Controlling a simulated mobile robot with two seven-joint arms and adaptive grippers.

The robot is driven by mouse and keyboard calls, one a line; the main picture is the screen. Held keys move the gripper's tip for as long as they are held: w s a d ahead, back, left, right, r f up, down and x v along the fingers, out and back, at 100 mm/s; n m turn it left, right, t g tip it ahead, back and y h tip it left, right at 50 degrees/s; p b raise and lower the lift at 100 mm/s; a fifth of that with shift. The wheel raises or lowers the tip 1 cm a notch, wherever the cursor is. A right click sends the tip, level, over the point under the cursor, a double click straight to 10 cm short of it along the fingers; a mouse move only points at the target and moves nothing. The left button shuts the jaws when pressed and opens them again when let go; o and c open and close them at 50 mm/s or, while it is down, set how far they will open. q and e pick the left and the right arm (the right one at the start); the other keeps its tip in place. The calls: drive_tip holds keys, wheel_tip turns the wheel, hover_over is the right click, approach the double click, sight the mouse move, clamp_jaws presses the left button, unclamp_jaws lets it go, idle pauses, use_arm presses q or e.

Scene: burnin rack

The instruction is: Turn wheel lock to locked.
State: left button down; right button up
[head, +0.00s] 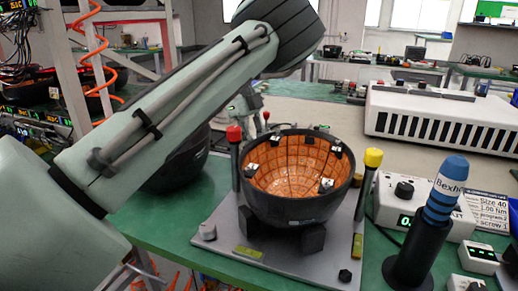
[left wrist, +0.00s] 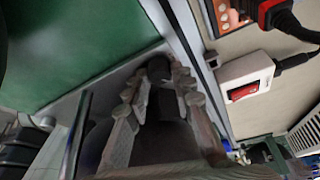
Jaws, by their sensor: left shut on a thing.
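In the left wrist view my left gripper (left wrist: 158,78) has its two fingers closed in on a dark, rounded knob-like piece (left wrist: 158,66). This piece sits at the edge of a pale strip beside a green surface. I cannot tell for sure whether it is the wheel lock, or which way it is turned. Its lower part is hidden between the fingers. In the head view my left arm crosses from the lower left to the top middle, and the gripper's fingertips cannot be made out there. My right gripper is in neither view.
A dark bowl with an orange tiled inside (head: 300,165) stands on a grey plate (head: 215,247) on the green bench. A blue-topped screwdriver (head: 447,180) stands at right. A white switch box (left wrist: 243,83) lies near the gripper.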

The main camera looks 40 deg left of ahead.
use_arm(q)
drive_tip(key=m+g, duration=0.1)
drive_tip(key=m, duration=0.1)
drive_tip(key=shift+m, duration=0.4)
drive_tip(key=shift+w+m+g+y, duration=0.1)
drive_tip(key=shift+m+g+y, duration=0.25)
drive_tip(key=shift+m, duration=0.75)
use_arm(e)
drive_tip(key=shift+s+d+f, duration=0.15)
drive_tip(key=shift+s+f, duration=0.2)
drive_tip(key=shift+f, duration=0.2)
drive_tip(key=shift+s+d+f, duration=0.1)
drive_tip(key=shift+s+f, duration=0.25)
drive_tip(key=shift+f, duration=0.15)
use_arm(q)
drive_tip(key=shift+m, duration=0.3)
drive_tip(key=c, duration=1.3)
unclamp_jaws()
drive_tip(key=shift+r, duration=0.1)
drive_tip(key=v, duration=1.2)
drive_tip(key=shift+w+d, duration=0.1)
drive_tip(key=shift+w, duration=0.05)
